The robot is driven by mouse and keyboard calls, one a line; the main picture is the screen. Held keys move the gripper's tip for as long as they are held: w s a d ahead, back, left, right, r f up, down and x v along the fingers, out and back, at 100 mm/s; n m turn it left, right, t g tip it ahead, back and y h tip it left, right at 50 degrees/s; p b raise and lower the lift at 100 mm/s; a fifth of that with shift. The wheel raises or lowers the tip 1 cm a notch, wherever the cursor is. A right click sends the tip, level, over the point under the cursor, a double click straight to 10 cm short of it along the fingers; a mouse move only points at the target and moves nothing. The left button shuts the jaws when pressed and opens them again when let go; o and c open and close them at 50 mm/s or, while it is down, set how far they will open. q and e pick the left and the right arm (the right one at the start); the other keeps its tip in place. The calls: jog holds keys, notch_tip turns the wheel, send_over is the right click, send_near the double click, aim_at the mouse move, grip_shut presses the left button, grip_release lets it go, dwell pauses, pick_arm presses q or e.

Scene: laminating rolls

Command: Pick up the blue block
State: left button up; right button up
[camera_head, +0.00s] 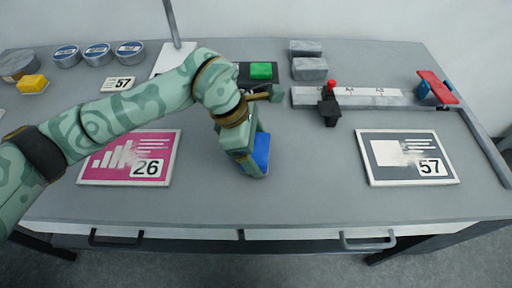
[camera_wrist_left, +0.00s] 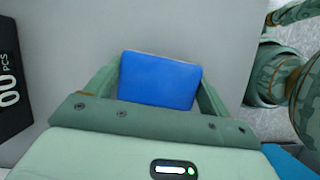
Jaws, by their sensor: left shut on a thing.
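The blue block (camera_head: 261,153) is near the middle of the grey table in the head view, partly covered by my left gripper (camera_head: 248,158). The gripper points down and is shut on the block. In the left wrist view the blue block (camera_wrist_left: 160,80) sits between the two green fingers of my left gripper (camera_wrist_left: 159,84), one at each side. I cannot tell whether the block touches the table or hangs slightly above it. My right gripper is not in view.
A pink card marked 26 (camera_head: 130,158) lies to the left and a dark card marked 57 (camera_head: 407,158) to the right. A green block (camera_head: 261,71), grey blocks (camera_head: 309,69) and a ruler strip with a red-topped black clamp (camera_head: 330,108) are behind. The front middle-right is clear.

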pick_arm(q)
jog(key=s+r+p, duration=0.1)
jog(key=r, duration=0.1)
jog(key=s+r+p, duration=0.1)
jog(key=r, duration=0.2)
jog(key=s+r+p, duration=0.1)
jog(key=s+r, duration=0.1)
jog(key=r, duration=0.1)
jog(key=shift+d+r+p, duration=0.1)
jog(key=shift+d+p, duration=0.2)
jog(key=s+d+r+p, duration=0.1)
jog(key=s+r, duration=0.3)
jog(key=s, duration=0.6)
jog(key=shift+d+p, duration=0.15)
jog(key=shift+p, duration=0.6)
jog(key=o, duration=0.5)
jog(key=shift+c, duration=0.2)
jog(key=c, duration=0.4)
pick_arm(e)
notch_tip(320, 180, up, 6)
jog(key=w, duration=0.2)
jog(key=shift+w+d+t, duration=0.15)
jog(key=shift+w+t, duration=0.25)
